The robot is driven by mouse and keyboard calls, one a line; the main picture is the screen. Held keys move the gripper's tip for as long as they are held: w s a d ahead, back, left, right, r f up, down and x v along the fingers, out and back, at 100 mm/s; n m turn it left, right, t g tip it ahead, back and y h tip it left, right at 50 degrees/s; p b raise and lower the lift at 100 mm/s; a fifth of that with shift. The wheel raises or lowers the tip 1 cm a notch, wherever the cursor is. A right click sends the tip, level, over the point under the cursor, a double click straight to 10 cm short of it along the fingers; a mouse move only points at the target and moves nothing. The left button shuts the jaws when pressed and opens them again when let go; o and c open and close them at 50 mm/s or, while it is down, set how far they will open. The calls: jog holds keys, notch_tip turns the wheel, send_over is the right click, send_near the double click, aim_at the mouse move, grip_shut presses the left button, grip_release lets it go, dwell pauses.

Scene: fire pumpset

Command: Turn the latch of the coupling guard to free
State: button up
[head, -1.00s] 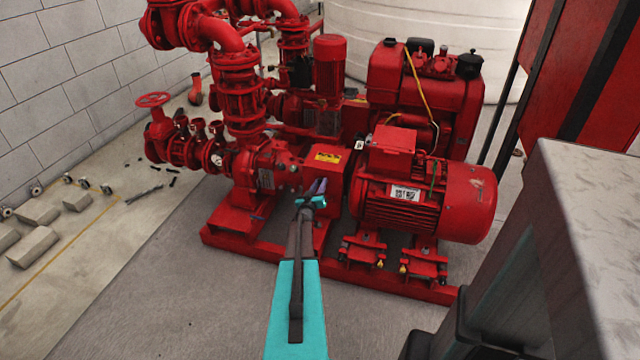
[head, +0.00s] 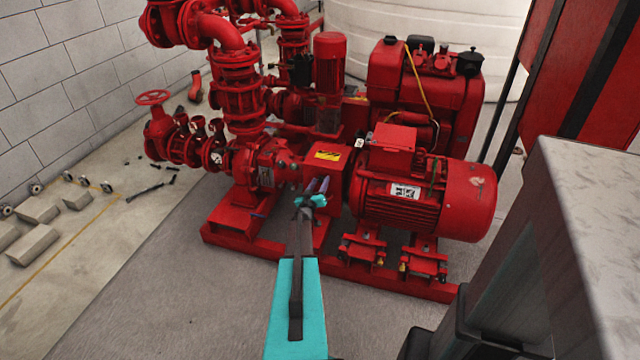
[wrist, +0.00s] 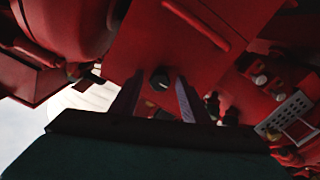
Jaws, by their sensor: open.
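The coupling guard (head: 326,157) is a red box with a yellow label on top, between the pump and the motor. In the wrist view its red face (wrist: 150,45) fills the upper middle. A small dark round knob, which looks like the latch (wrist: 160,78), sits on that face. My gripper (wrist: 158,88) is open, with one finger on each side of the knob in the picture. I cannot tell whether the fingers touch it. In the head view my gripper (head: 318,184) is at the guard's near side and hides the latch.
The red motor (head: 430,195) stands right of the guard, and the red pump casing (head: 265,170) stands left. Motor feet and the red base frame (head: 240,243) lie below. A grey cabinet (head: 590,190) is at the near right. The floor in front is clear.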

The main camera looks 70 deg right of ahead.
jog(key=a, duration=1.3)
jog(key=shift+s+a, duration=0.2)
jog(key=shift+s, duration=0.15)
